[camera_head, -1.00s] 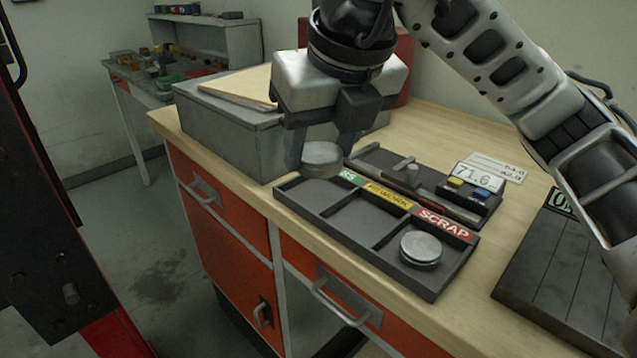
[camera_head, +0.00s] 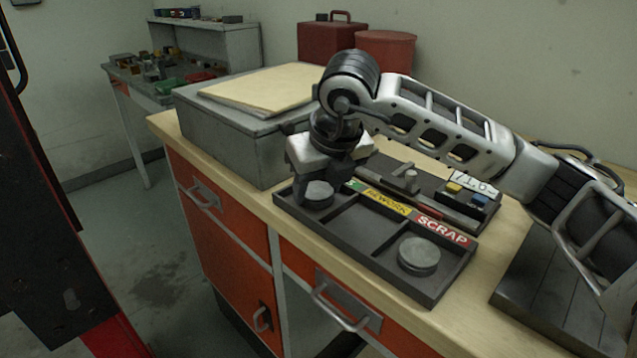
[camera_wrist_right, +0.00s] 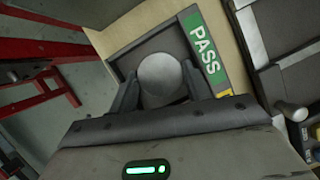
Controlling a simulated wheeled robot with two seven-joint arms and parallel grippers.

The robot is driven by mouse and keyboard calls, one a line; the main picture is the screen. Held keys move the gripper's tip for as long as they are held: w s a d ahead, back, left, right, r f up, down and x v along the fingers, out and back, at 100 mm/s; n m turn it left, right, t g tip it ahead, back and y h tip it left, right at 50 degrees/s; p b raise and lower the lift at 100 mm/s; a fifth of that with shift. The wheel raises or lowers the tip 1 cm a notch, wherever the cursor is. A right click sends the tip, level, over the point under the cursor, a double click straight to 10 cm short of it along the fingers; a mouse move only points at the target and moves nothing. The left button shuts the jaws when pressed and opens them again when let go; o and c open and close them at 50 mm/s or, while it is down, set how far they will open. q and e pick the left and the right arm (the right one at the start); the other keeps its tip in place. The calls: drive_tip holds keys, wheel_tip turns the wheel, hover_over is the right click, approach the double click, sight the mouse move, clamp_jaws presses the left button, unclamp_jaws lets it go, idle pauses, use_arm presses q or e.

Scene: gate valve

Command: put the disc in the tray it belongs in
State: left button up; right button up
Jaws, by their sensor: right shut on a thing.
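My right gripper (camera_head: 315,192) is shut on a grey metal disc (camera_head: 320,190), low at the left compartment of the dark three-part tray (camera_head: 370,268). In the right wrist view the disc (camera_wrist_right: 160,75) sits between the two fingers (camera_wrist_right: 162,92), beside the green PASS label (camera_wrist_right: 203,55). I cannot tell whether it touches the compartment floor. The middle compartment, by the yellow REWORK label (camera_head: 388,203), is empty. Another grey disc (camera_head: 419,255) lies in the right compartment by the red SCRAP label (camera_head: 443,231). My left gripper is not in view.
A gauge fixture with a post (camera_head: 410,182) and a partly hidden display (camera_head: 473,182) stands behind the tray. A grey box (camera_head: 235,140) with a folder on it is at the left. A dark slatted slab (camera_head: 560,290) is at the right. Wooden benchtop shows between.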

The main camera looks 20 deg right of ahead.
drive_tip(key=shift+f+b, duration=0.2)
drive_tip(key=shift+b, duration=0.1)
drive_tip(key=o, duration=1.1)
drive_tip(key=shift+c, duration=0.2)
drive_tip(key=shift+r+p, duration=0.3)
drive_tip(key=shift+p, duration=0.05)
drive_tip(key=v, duration=1.2)
drive_tip(key=shift+f, duration=0.1)
